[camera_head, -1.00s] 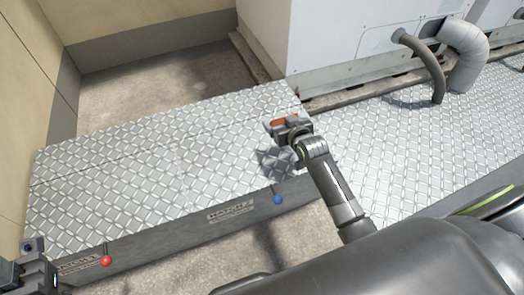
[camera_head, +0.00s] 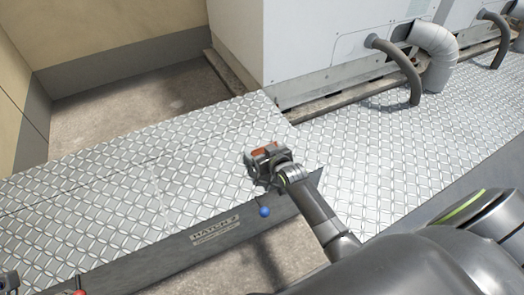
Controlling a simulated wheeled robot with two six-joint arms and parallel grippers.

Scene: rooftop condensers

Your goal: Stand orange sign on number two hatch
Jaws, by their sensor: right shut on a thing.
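The number two hatch (camera_head: 205,150) is the tread-plate panel whose front beam carries a "HATCH 2" label (camera_head: 215,229) and a blue knob (camera_head: 264,211). My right gripper (camera_head: 262,157) is over the right part of this panel, behind the blue knob. It is shut on the orange sign (camera_head: 266,150). Only a small orange patch of the sign shows between the jaws; the rest is hidden. I cannot tell whether the sign touches the plate. A piece of my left gripper (camera_head: 9,282) shows at the bottom left corner; its jaws cannot be made out.
A red knob (camera_head: 80,292) is at the bottom edge, on the left part of the front beam. A white condenser (camera_head: 330,40) with grey pipes (camera_head: 436,55) stands behind on the right. Bare tread plate lies left of my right gripper. A beige wall (camera_head: 100,30) closes the back left.

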